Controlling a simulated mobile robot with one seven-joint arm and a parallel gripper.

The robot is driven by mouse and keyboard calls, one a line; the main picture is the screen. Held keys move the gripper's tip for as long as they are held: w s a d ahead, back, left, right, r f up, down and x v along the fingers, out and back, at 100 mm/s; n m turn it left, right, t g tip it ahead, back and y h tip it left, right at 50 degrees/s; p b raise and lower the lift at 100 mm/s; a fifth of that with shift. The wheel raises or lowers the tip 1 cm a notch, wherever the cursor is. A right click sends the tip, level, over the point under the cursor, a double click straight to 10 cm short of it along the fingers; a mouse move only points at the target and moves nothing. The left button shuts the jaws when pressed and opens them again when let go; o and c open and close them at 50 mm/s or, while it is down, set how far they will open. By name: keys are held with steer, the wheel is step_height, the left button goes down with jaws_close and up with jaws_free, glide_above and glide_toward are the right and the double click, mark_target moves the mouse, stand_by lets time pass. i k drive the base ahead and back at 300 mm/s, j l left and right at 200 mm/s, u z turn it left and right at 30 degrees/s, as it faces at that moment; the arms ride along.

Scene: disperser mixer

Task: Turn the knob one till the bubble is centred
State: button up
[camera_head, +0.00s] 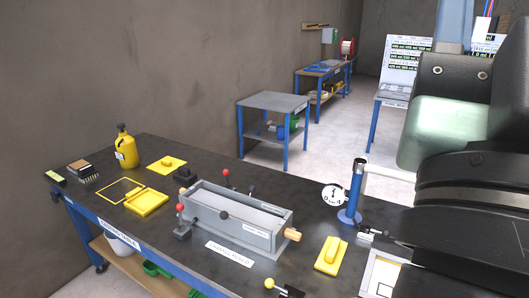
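A long grey metal fixture (228,212) like an open trough sits on the dark workbench, with a label in front that is too small to read surely. Red ball-ended levers (226,173) (181,208) stand at its back and left. Small black knobs (251,189) also show on and near it, and an orange cylinder (293,235) sticks out at its right end. I cannot tell which part is knob one. No bubble can be made out. My dark arm fills the right side, well right of the fixture; my gripper's fingertips are not visible.
The dark workbench (110,165) also holds a yellow bottle (125,148), yellow trays (146,202), a yellow block (331,255), and a blue post (354,190) beside a round dial (334,194). A grey table (273,101) stands behind with open floor around it.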

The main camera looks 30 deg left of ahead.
mark_target(54, 197)
steer(key=u, duration=1.15)
steer(key=i+j+u, duration=0.15)
steer(key=j+u, duration=0.15)
steer(key=i+j+u, duration=0.25)
steer(key=j, duration=0.2)
steer(key=i+j+u, duration=0.3)
steer(key=i+j, duration=0.2)
steer(key=j, duration=0.25)
